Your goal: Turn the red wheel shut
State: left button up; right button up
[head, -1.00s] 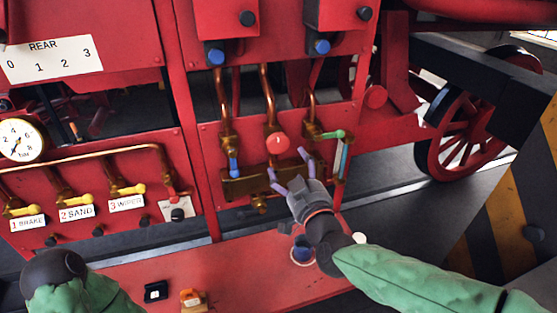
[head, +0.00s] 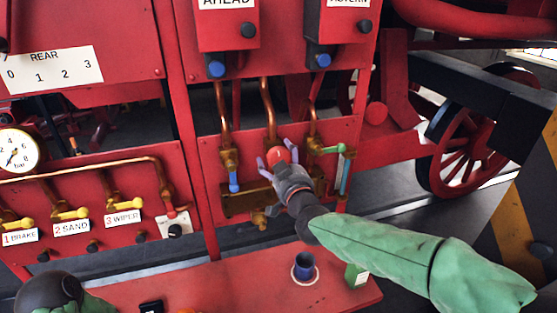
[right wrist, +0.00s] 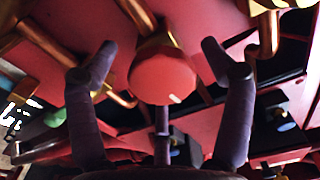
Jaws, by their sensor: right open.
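The red wheel (head: 278,154) is a round red knob on a brass valve in the middle of the red panel. It also shows in the right wrist view (right wrist: 162,80), with a small white mark near its lower edge. My right gripper (head: 278,157) is open, with its purple fingers on either side of the wheel. In the right wrist view a clear gap shows between each finger and the wheel, so the fingers do not appear to grip it. My left arm's dark end shows at the bottom left of the head view, but its gripper fingers are out of sight.
A blue-handled valve (head: 232,178) stands left of the wheel and a green-handled valve (head: 335,149) right of it. Copper pipes (head: 268,105) run down to them.

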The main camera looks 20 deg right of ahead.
jog(key=shift+w, duration=0.35)
jog(key=c, duration=1.1)
jog(key=shift+a+f+m+b, duration=0.1)
jog(key=shift+f+m+b, duration=0.1)
jog(key=shift+m+b, duration=0.55)
jog(key=shift+c, duration=0.4)
jog(key=o, duration=1.2)
jog(key=shift+c, duration=0.2)
jog(key=shift+s+r, duration=0.15)
